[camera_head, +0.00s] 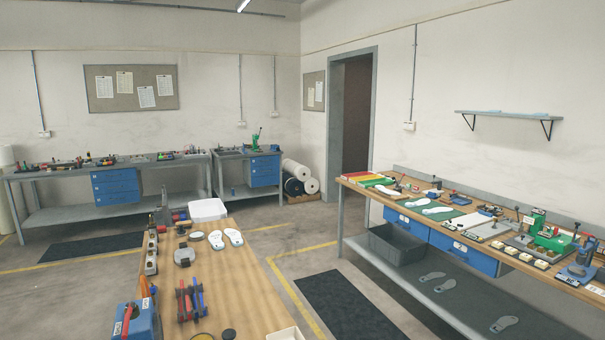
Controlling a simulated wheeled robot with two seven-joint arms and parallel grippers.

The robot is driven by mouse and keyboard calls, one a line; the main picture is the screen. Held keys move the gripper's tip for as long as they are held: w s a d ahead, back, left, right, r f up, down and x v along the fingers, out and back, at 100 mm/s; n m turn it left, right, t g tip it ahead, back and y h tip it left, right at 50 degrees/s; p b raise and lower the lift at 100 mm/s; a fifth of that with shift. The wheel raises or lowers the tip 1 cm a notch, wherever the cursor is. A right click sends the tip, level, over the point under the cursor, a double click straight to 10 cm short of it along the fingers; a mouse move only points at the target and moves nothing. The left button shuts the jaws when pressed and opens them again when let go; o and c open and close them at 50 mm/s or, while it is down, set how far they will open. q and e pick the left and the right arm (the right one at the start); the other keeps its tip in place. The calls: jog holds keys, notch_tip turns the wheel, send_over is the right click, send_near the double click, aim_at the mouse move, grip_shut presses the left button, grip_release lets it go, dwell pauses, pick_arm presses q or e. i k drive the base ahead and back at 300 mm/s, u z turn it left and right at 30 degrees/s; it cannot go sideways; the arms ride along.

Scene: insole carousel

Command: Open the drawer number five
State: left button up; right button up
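Several blue drawers are in view, all looking shut. A stacked set of blue drawers (116,187) hangs under the back left bench, and another blue drawer unit (264,171) hangs under the small back bench. Under the right workbench are a nearer blue drawer (463,254) and a farther blue drawer (407,223), with small pale marks on their fronts. The marks are too small to read, so I cannot tell which drawer is number five. Neither of my grippers is in view.
A wooden table (240,285) with tools and white insoles stands close in front. The right workbench (345,183) carries insoles and green machines, with a grey bin (396,246) below. A dark mat (350,306) lies on clear floor between them. A doorway (356,115) is behind.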

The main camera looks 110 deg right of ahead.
aim_at(256, 171)
jog(key=z, duration=4.65)
jog(key=i, duration=3.5)
jog(key=u, duration=1.9)
jog(key=i, duration=1.6)
